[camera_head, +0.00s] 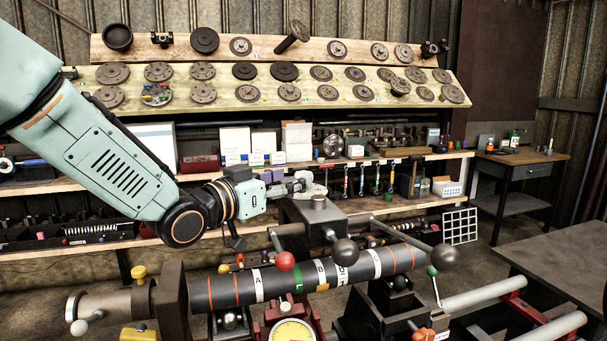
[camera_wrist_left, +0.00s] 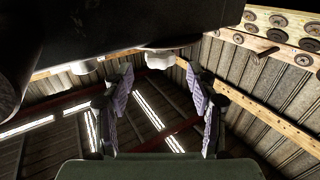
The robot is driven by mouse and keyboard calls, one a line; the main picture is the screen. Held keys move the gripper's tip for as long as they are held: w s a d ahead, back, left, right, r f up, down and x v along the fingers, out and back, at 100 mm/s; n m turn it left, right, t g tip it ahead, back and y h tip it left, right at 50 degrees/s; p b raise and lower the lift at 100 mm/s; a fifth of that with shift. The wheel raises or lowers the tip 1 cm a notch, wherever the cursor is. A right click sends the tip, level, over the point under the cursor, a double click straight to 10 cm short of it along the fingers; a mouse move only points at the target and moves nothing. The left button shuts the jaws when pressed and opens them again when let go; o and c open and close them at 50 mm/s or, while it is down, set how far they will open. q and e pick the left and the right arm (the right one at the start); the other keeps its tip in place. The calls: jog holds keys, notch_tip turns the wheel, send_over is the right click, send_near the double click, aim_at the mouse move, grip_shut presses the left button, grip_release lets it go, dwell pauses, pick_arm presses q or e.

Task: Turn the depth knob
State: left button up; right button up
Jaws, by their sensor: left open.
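The lathe carries a dark shaft (camera_head: 224,290) with coloured and lettered bands. Several ball knobs show: a red one (camera_head: 285,261), a grey one (camera_head: 345,252) and a dark one (camera_head: 444,258), among others. No readable label marks which is the depth knob. My left gripper (camera_head: 304,186) is open and empty at the dark tool block (camera_head: 309,211), above the shaft. In the left wrist view, its two fingers (camera_wrist_left: 160,88) stand apart below a pale rounded part (camera_wrist_left: 160,59) under a dark body. I cannot tell whether they touch it. My right gripper is out of view.
Behind are a shelf (camera_head: 400,203) with boxes and tools and a board of discs (camera_head: 215,97). A dark table (camera_head: 555,255) stands at the right.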

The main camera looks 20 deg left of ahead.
aim_at(303, 173)
pick_arm(q)
jog(key=x, duration=0.5)
jog(key=shift+c, duration=0.3)
jog(key=c, duration=1.1)
jog(key=h+p, duration=0.1)
jog(key=p, duration=0.1)
jog(key=m+g+h+p, duration=0.1)
jog(key=shift+r+m+p, duration=0.2)
jog(key=shift+m+p, duration=0.1)
jog(key=shift+p, duration=0.1)
jog(key=shift+f+m+g+h+p, duration=0.1)
jog(key=shift+m+g+h+p, duration=0.8)
jog(key=shift+h, duration=0.3)
jog(key=o, duration=1.2)
jog(key=shift+f, duration=0.1)
jog(key=shift+c, duration=0.2)
